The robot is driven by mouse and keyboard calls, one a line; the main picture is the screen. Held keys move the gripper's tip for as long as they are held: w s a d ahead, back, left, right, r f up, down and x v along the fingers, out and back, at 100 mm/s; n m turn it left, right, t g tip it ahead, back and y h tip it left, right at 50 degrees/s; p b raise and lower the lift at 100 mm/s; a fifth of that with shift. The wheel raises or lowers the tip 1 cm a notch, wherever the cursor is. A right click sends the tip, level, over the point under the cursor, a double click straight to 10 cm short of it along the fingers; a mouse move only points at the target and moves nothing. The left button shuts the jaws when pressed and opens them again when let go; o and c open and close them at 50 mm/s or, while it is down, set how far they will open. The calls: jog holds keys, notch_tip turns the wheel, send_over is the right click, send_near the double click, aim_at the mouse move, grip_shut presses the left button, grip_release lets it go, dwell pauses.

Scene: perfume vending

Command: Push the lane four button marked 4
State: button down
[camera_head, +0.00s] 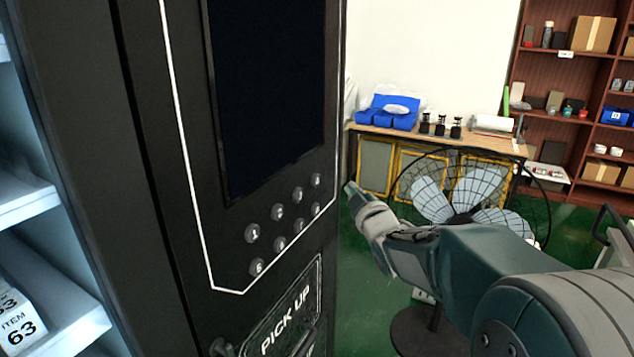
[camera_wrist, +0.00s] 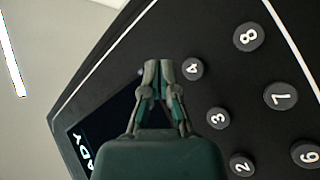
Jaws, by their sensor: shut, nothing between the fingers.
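The round grey button marked 4 (camera_wrist: 192,69) shows in the wrist view, just right of my fingertips. In the head view it appears to be the top row's far-right button (camera_head: 317,181), its mark too small to read. My gripper (camera_wrist: 158,68) is shut and empty, its tips beside button 4 and in front of the panel. In the head view my gripper (camera_head: 350,189) shows right of the machine's edge, pointing toward the panel. I cannot tell how far the tips are from the panel surface.
Buttons 3 (camera_wrist: 218,118), 8 (camera_wrist: 248,37) and 7 (camera_wrist: 281,96) sit close to button 4. A dark screen (camera_head: 268,85) is above the buttons, and a PICK UP flap (camera_head: 285,322) is below. A fan (camera_head: 462,190) and a workbench (camera_head: 455,140) stand behind my arm.

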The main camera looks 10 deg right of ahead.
aim_at(320, 177)
jog(key=shift+w+a, duration=0.8)
jog(key=shift+a, duration=0.3)
jog(key=shift+w+a, duration=0.8)
jog(key=shift+a, duration=0.3)
jog(key=shift+a, duration=0.1)
jog(key=shift+w+a, duration=0.2)
jog(key=shift+w+a+r, duration=0.1)
jog(key=shift+w+a, duration=0.1)
jog(key=shift+a, duration=0.15)
dwell(0.5)
jog(key=shift+d, duration=0.1)
jog(key=shift+s+d, duration=0.5)
jog(key=shift+d, duration=0.1)
jog(key=shift+d, duration=0.1)
jog(key=s+d, duration=0.1)
jog(key=d, duration=0.1)
jog(key=s+d, duration=0.1)
jog(key=s, duration=0.1)
jog(key=shift+d, duration=0.4)
